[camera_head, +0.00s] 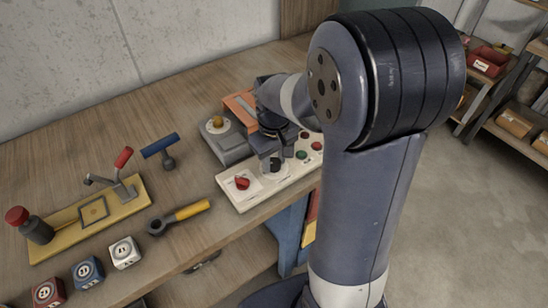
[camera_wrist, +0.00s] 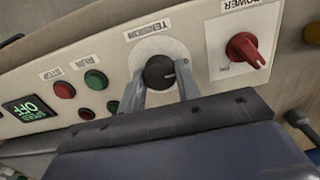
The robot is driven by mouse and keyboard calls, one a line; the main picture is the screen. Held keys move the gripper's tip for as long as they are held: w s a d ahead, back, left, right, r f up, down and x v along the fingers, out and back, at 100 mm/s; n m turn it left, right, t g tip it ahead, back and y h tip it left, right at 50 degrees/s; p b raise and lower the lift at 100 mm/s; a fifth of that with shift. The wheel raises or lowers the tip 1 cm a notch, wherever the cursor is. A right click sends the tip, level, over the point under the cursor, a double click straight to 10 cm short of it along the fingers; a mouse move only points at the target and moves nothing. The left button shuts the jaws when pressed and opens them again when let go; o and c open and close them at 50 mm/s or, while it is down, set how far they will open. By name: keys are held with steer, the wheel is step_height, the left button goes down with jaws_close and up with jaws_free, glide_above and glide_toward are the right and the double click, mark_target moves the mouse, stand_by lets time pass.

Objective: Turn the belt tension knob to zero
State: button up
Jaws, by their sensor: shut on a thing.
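The belt tension knob (camera_wrist: 160,73) is a round black knob with a pale pointer line, on a light round plate under the label TENSION in the wrist view. Its pointer line faces right in that view. My gripper (camera_wrist: 162,88) has its two grey fingers on either side of the knob, shut on it. In the head view my gripper (camera_head: 272,160) reaches down to the cream control panel (camera_head: 262,196). The knob is mostly hidden there by the gripper. Scale marks around the knob are too small to read.
A red POWER switch (camera_wrist: 246,50) sits right of the knob in the wrist view. Red (camera_wrist: 65,90) and green (camera_wrist: 96,79) buttons and a green-lit display (camera_wrist: 28,109) are left of it. A yellow-handled tool (camera_head: 185,214) lies on the bench left of the panel.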

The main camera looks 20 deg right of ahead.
mark_target(274, 162)
stand_by(0.5)
steer(key=o, duration=1)
step_height(274, 162, up, 11)
steer(key=shift+f, duration=0.1)
steer(key=shift+f, duration=0.1)
step_height(274, 162, down, 11)
steer(key=shift+r, duration=0.2)
stand_by(0.4)
